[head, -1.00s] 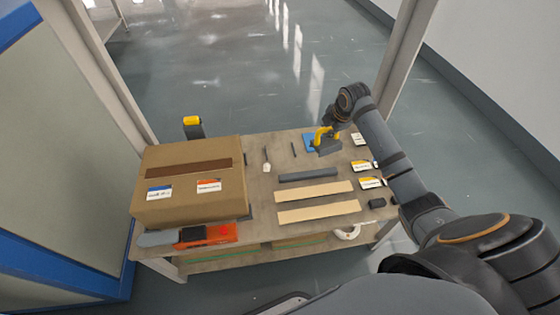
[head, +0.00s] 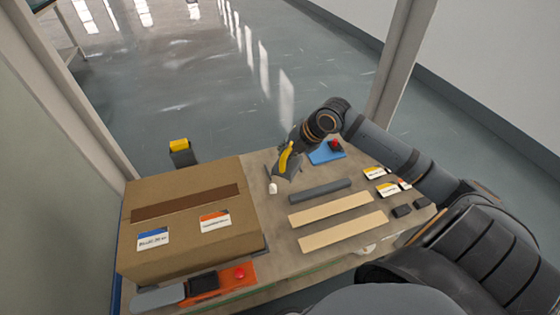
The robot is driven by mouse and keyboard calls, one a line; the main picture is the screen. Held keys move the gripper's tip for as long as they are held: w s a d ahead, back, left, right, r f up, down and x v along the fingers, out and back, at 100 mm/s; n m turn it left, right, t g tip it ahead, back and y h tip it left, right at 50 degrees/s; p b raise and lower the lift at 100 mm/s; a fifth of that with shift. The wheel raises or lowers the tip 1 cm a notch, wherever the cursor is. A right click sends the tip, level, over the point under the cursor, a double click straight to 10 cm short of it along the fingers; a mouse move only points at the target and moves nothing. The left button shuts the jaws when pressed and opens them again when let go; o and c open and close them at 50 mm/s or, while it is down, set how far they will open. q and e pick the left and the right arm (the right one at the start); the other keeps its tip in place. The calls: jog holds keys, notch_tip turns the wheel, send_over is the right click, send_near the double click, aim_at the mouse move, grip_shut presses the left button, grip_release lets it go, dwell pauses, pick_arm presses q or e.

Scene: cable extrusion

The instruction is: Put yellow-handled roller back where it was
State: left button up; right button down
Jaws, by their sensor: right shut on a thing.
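The yellow-handled roller (head: 287,156) is at my right gripper (head: 286,170), above the back middle of the workbench. The gripper is shut on it. Its yellow handle shows, but the gripper hides much of the rest, and I cannot make out its roller end. A small white-ended tool (head: 272,188) lies just below and left of the gripper in the head view. A blue pad (head: 326,153) lies to the right of the gripper, with a dark item and a red knob on it. My left gripper is not in view.
A large cardboard box (head: 185,215) fills the left of the workbench (head: 270,255). An orange item (head: 245,280) lies in front of it. A dark bar (head: 320,190) and two pale strips (head: 335,208) lie in the middle. Several labelled cards (head: 387,189) lie at right.

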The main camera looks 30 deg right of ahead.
jog(key=w+d+f+b, duration=0.1)
jog(key=w+f, duration=0.2)
jog(key=f, duration=0.1)
jog(key=w+d+f+b, duration=0.2)
jog(key=w+f, duration=0.2)
jog(key=w+d+f+b, duration=0.1)
jog(key=w+d+f, duration=0.1)
jog(key=w+f, duration=0.1)
jog(key=shift+w+d+f, duration=0.25)
jog(key=shift+w+f, duration=0.1)
jog(key=shift+f, duration=0.35)
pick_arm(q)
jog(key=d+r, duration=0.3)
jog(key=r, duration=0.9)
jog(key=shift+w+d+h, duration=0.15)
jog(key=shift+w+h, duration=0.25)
pick_arm(e)
jog(key=shift+r, duration=0.1)
jog(key=shift+f, duration=0.2)
jog(key=c, duration=1.6)
grip_release()
jog(key=shift+f, duration=0.1)
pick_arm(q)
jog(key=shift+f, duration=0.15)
pick_arm(e)
jog(key=o, duration=0.3)
